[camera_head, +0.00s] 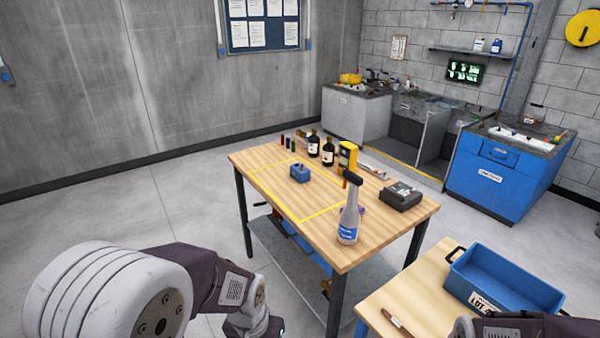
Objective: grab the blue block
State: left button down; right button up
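The blue block (300,173) sits on the wooden workbench (375,238), inside a yellow-taped rectangle (262,190). Small dark details show on its top. My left arm comes in at the lower left, below and in front of the bench. Its far end is cut off by the bottom edge, and its gripper fingers cannot be made out. Only a small part of my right arm shows at the lower right corner; its gripper is out of frame. Neither arm touches the block.
A grey spray bottle (349,215) stands near the bench's front right. Behind the block are dark bottles (313,145) and a yellow device (347,157). A dark box (401,196) lies at the right. A blue bin (505,278) sits on a second table. Floor left of the bench is clear.

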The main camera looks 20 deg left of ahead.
aim_at(298, 171)
jog(key=i+j+u, duration=0.15)
jog(key=i+j, duration=0.95)
jog(key=i+j+u, duration=0.15)
jog(key=i+j, duration=1)
